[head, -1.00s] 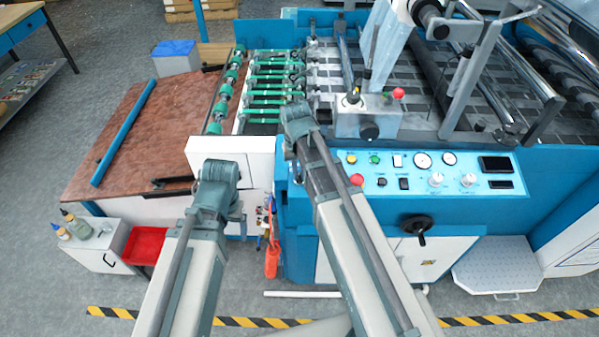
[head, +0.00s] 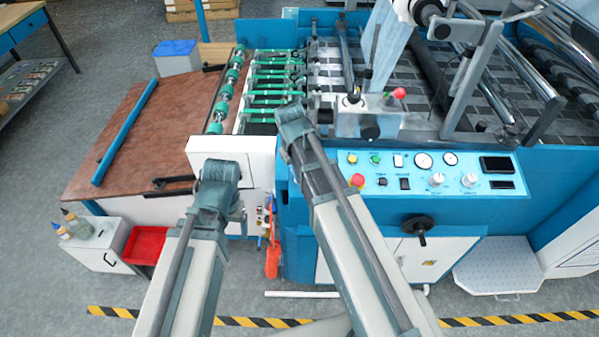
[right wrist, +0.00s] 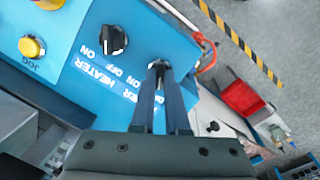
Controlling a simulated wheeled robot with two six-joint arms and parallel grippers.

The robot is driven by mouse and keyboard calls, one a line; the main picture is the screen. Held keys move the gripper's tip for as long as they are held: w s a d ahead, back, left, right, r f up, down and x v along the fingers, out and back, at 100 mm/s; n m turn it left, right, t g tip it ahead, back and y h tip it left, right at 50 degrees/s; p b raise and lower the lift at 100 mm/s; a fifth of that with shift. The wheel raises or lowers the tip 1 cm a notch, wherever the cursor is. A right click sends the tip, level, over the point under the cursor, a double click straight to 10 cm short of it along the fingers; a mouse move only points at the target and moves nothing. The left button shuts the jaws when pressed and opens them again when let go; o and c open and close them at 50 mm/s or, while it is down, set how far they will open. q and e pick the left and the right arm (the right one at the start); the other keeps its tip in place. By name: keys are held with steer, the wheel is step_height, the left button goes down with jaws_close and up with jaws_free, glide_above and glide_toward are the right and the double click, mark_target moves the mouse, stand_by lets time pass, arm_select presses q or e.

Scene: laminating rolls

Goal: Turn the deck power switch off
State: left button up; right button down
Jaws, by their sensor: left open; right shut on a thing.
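The deck power switch (right wrist: 156,64) is a dark knob on the blue panel side in the right wrist view. Its label is partly hidden by my fingers; "ER", "ON" and "OFF" show. My right gripper (right wrist: 158,72) is shut on this knob. In the head view the right arm reaches to the left end of the machine, and its fingers and the knob are hidden. My left gripper (head: 218,172) is in front of the white housing in the head view, open and apart from the switch; its fingertips are hard to make out.
A similar black heater knob (right wrist: 114,40) sits beside the switch, with a yellow JOG button (right wrist: 32,46) farther along. The control panel (head: 450,187) carries buttons and gauges. A red tray (head: 146,245) and a white cabinet (head: 98,240) stand low at left.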

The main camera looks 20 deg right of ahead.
steer(key=shift+s+f, duration=0.1)
steer(key=shift+s, duration=0.05)
steer(key=c, duration=0.9)
jaws_free()
steer(key=shift+a, duration=0.1)
steer(key=shift+w+d, duration=0.2)
steer(key=shift+w, duration=0.05)
steer(key=r+p, duration=0.4)
steer(key=a+r+p, duration=0.1)
steer(key=r+p, duration=0.8)
steer(key=shift+s+a+r+p, duration=0.2)
steer(key=shift+a+r+p, duration=0.05)
steer(key=shift+r+p, duration=0.15)
steer(key=shift+f, duration=0.1)
